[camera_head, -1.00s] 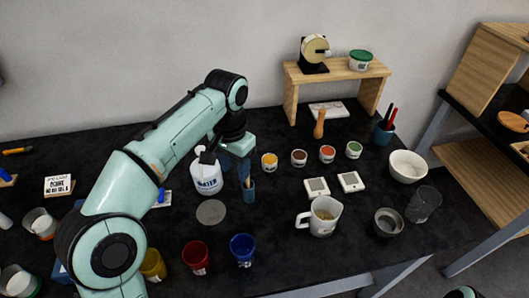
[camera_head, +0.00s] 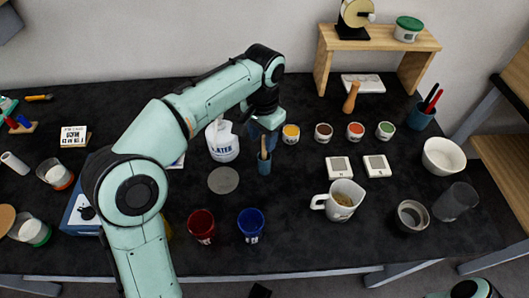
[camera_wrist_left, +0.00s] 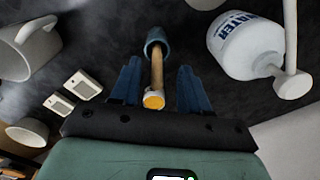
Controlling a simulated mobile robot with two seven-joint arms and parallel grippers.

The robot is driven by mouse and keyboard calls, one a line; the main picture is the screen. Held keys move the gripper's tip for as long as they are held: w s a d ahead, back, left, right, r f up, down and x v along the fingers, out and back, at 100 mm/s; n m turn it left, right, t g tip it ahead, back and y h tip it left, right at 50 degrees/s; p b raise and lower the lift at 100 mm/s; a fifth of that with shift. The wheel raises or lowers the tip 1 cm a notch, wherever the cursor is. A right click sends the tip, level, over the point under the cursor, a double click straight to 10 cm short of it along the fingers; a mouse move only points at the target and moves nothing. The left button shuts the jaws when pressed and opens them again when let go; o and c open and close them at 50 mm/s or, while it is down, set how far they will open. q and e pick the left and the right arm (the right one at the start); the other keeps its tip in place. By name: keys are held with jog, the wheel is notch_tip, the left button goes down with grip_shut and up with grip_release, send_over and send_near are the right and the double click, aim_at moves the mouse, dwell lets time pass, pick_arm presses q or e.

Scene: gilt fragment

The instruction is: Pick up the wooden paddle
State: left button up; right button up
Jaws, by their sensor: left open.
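The wooden paddle (camera_head: 263,147) stands in a small blue cup (camera_head: 264,166), with its upper part sticking out. Its lower end is hidden in the cup. My left gripper (camera_head: 265,131) is open and points down just above the cup. In the left wrist view the paddle (camera_wrist_left: 157,72) lies between the two blue fingers (camera_wrist_left: 160,82), with a gap on each side. My right gripper is not in view.
A white water bottle (camera_head: 221,142) stands close left of the cup. Small paint jars (camera_head: 323,133) line the right side. A mug (camera_head: 342,201), red cup (camera_head: 202,225) and blue tumbler (camera_head: 251,223) stand nearer. A grey disc (camera_head: 223,180) lies flat on the dark table.

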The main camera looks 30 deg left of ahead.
pick_arm(q)
send_over(264, 160)
jog(key=f, duration=0.3)
jog(key=f+b, duration=0.1)
jog(key=shift+w+a+f, duration=0.1)
jog(key=shift+w+f, duration=0.15)
jog(key=shift+f, duration=0.1)
grip_shut()
jog(key=shift+r, duration=0.1)
